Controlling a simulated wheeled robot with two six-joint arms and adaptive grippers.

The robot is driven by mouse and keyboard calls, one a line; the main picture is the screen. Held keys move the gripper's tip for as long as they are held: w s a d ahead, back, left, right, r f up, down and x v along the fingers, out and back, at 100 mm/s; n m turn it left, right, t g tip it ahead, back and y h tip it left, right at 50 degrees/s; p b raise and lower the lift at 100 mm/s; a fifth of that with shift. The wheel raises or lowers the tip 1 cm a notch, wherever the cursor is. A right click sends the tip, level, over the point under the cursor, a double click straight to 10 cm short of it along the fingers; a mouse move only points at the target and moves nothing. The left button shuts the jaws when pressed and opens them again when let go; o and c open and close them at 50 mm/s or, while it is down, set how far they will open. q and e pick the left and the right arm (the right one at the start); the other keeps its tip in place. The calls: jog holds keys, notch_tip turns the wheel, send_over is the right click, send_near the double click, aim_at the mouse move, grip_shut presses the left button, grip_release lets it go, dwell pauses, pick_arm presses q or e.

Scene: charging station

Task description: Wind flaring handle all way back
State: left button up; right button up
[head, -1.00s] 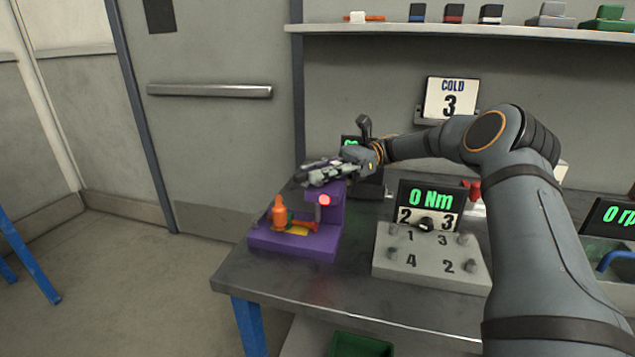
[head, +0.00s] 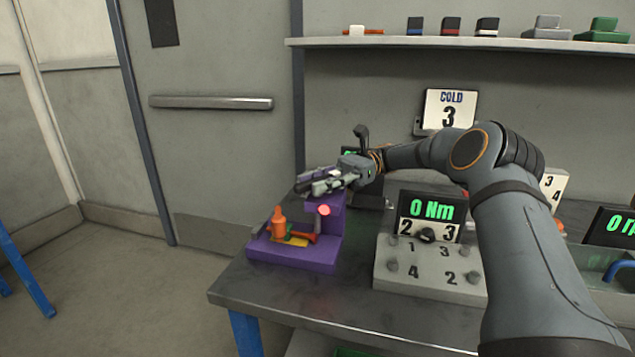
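A purple flaring station (head: 262,252) stands at the table's left end, with an upright post, a red light on it and an orange fitting (head: 279,226) on its base. My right gripper (head: 308,185) is at the top of the post, its fingers pointing left. A bit of purple shows just behind the fingers. The flaring handle cannot be made out clearly, as the gripper covers the top of the post. The fingers are small and seen side-on, so their opening and any grip do not show. My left gripper is not in view.
A grey torque box (head: 430,270) with a "0 Nm" display stands right of the station. A dark device with a black lever (head: 361,134) is behind my gripper. A "COLD 3" sign (head: 448,109) and a shelf (head: 460,43) are at the back. The table's front left is clear.

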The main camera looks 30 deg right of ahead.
aim_at(318, 178)
notch_tip(318, 178, up, 10)
jog(key=shift+f, duration=0.1)
dwell(0.5)
